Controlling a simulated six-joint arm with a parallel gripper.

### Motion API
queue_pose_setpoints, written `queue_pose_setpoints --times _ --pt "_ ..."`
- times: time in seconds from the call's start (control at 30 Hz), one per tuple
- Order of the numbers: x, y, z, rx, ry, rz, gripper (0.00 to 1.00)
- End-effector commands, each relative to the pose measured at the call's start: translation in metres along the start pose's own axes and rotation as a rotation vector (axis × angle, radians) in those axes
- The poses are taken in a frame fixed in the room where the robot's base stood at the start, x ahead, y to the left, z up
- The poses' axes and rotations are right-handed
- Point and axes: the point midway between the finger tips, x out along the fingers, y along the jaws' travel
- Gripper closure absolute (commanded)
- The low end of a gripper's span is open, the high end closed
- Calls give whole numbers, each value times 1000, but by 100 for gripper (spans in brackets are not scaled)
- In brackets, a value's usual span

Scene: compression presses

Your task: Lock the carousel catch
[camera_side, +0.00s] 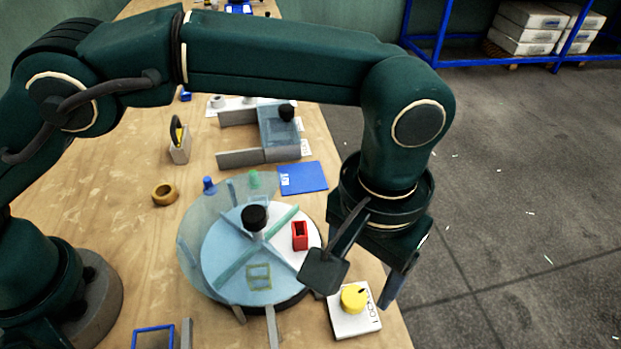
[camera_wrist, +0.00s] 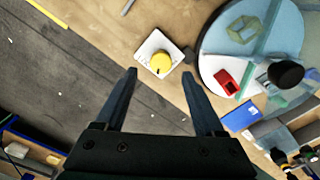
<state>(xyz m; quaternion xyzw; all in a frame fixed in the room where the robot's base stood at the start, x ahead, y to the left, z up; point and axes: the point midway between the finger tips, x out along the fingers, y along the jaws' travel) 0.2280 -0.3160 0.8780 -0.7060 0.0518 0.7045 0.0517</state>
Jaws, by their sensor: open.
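The carousel (camera_side: 218,247) is a round light-blue and white turntable with a clear cover, dividers and a black knob (camera_side: 255,217) at its middle. It also shows at the upper right of the wrist view (camera_wrist: 212,58). The catch looks like a yellow round knob (camera_side: 354,298) with a dark mark, on a white square plate (camera_side: 345,324) with lettering, beside the carousel. In the wrist view the yellow knob (camera_wrist: 160,62) lies beyond and between my fingertips. My gripper (camera_side: 358,280) is open and empty, above and near the yellow knob, apart from it.
A red block (camera_side: 300,236) sits in a carousel compartment. A blue mat (camera_side: 302,178), a grey fixture with a clear cover (camera_side: 278,135) and a brass ring (camera_side: 165,194) are on the wooden table. The table's right edge runs close by the white plate.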

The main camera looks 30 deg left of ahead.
Motion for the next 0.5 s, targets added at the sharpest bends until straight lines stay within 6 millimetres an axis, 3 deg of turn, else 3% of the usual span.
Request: queue_pose_setpoints --times 0.3,0.5 --pt "36 -1 0 -3 -4 -2 29" --pt "40 -1 0 -4 -2 -1 29"
